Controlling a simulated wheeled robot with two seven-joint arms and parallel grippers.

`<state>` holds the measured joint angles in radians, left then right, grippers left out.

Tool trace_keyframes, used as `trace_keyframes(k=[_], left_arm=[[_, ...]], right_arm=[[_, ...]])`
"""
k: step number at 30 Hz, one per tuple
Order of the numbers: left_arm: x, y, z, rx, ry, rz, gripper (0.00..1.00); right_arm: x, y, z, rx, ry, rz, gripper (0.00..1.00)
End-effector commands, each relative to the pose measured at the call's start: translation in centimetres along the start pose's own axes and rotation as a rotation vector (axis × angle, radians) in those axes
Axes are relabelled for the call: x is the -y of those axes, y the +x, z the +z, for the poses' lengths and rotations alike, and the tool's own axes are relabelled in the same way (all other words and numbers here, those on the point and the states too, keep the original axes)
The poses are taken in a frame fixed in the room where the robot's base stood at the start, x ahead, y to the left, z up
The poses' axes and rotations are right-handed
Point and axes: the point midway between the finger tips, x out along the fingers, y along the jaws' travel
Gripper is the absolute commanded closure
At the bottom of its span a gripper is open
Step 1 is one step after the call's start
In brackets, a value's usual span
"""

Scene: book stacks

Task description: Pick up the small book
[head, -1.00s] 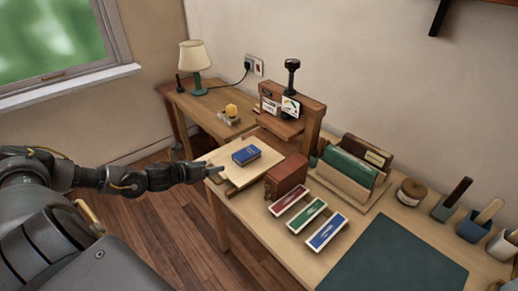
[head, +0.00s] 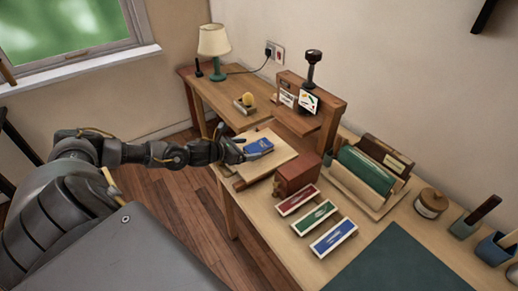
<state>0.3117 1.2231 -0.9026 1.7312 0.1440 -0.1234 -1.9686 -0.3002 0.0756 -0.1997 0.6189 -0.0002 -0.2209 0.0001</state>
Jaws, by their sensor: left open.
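The small blue book (head: 260,146) lies flat on a light wooden board (head: 270,167) at the far left end of the desk. My left gripper (head: 243,152) is open and sits low at the left side of the book, very close to it. One finger partly covers the book's left edge. I cannot tell whether the finger touches it. My right gripper is not in view.
A dark red box (head: 297,174) stands right of the board, with red, green and blue labelled strips (head: 315,217) in front. A wooden stand (head: 328,121) rises behind. The dark green mat (head: 395,262) is clear.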

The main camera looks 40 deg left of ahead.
Motion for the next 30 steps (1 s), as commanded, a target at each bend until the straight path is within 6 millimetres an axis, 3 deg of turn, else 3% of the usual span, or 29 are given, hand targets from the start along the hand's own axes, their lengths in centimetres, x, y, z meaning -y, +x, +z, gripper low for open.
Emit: trace_keyframes(k=[5, 13, 22, 30], left_arm=[[0.1, 0.9, 0.3, 0.002, -0.002, 0.0, 0.18], [0.3, 4.6, 0.2, 0.001, -0.002, 0.002, 0.18], [0.3, 5.1, 0.0, -0.001, -0.001, 0.001, 0.18], [0.3, 5.1, 0.0, -0.001, -0.001, 0.001, 0.52]], right_arm=[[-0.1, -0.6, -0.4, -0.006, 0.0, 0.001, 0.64], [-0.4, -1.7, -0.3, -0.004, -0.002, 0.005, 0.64], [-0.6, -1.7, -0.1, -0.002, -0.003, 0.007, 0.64], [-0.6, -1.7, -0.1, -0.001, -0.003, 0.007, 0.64]])
